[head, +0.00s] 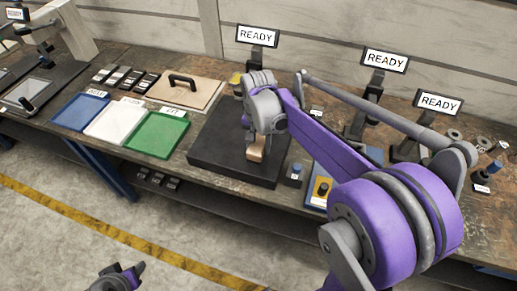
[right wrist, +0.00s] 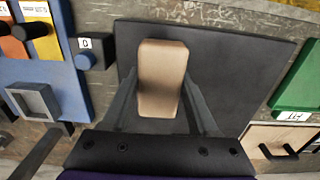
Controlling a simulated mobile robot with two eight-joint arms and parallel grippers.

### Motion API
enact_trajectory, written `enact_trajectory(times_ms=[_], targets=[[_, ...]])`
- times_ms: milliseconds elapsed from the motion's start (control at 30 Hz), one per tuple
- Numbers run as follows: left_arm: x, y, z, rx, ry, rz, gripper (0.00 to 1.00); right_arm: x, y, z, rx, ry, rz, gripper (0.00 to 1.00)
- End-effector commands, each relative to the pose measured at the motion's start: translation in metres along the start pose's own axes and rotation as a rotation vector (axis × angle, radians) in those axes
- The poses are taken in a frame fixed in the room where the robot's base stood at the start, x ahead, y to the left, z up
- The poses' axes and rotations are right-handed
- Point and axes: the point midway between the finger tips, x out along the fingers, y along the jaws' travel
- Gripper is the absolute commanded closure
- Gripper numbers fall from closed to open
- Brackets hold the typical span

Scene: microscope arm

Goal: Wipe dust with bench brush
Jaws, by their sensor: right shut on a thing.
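The bench brush shows as a tan, wood-coloured block (head: 257,151), held between the fingers of my right gripper (head: 258,140). In the right wrist view the brush (right wrist: 162,75) sits between the two grey fingers of the gripper (right wrist: 163,105). Its bristles are hidden. The brush is over a flat black board (head: 215,150) on the bench; I cannot tell whether it touches the board. Faint grey streaks that may be dust show near the far edge of the board (right wrist: 235,40) in the right wrist view. My left gripper (head: 120,277) is at the bottom left, away from the bench.
Blue (head: 80,112), white (head: 115,120) and green (head: 155,134) trays lie left of the board. A wooden panel with a black handle (head: 185,92) lies behind them. A blue panel (head: 318,185) and stands with READY signs (head: 385,61) are on the right.

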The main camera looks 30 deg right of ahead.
Motion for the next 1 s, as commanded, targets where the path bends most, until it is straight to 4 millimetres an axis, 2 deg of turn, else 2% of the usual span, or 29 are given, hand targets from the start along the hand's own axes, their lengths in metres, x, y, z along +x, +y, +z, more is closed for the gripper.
enact_trajectory(times_ms=[33,333,1000], targets=[[-0.004,0.000,-0.005,0.000,0.005,0.000,0.50,-0.008,-0.001,-0.002,0.000,0.002,-0.002,0.93],[-0.016,0.000,-0.019,0.000,0.018,0.000,0.50,-0.032,-0.004,-0.008,-0.004,0.001,-0.001,0.93],[-0.016,0.000,-0.019,0.000,0.018,0.000,0.50,-0.032,-0.004,-0.009,-0.005,0.000,0.000,0.93]])
